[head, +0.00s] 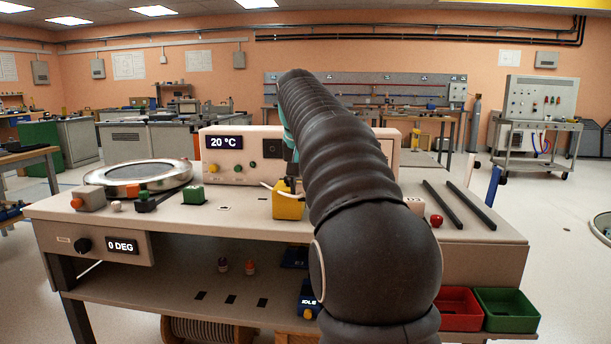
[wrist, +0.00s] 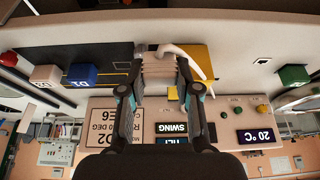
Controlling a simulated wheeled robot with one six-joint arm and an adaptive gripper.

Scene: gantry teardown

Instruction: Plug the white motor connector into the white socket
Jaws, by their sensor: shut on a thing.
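My gripper (wrist: 158,78) is shut on the white motor connector (wrist: 159,70), a ribbed white block between the two fingers in the wrist view. A white cable (wrist: 196,60) curves from the connector's far end across a yellow block (wrist: 203,78). In the head view my dark arm hides most of the gripper and the connector. A bit of white cable (head: 270,187) shows there beside the yellow block (head: 287,207), below the gripper. I cannot make out the white socket for certain in either view.
A panel reading 20 °C (head: 222,142) stands behind the bench top. A round metal plate (head: 138,173) and a green-topped block (head: 193,194) are to the left. A red ball (head: 437,220) and two dark rails (head: 457,206) are to the right. The wrist view shows a blue cube (wrist: 82,74).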

